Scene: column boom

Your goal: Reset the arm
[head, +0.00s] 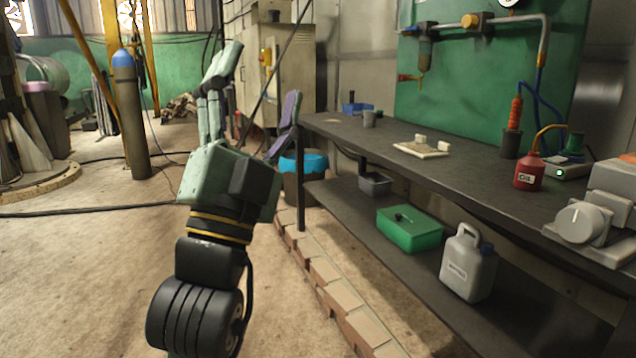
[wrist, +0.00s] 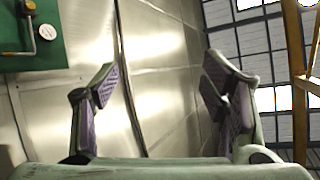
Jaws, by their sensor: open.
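My gripper (head: 258,78) is raised in the left half of the head view, over the floor and to the left of the workbench. Its two pale green fingers point up and stand wide apart. In the wrist view my gripper (wrist: 160,75) shows both fingers with purple ridged pads, and nothing is between them. Behind the gap are metal wall panels. Nothing touches the fingers.
A gas cylinder (head: 131,120) stands left. Open floor lies left.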

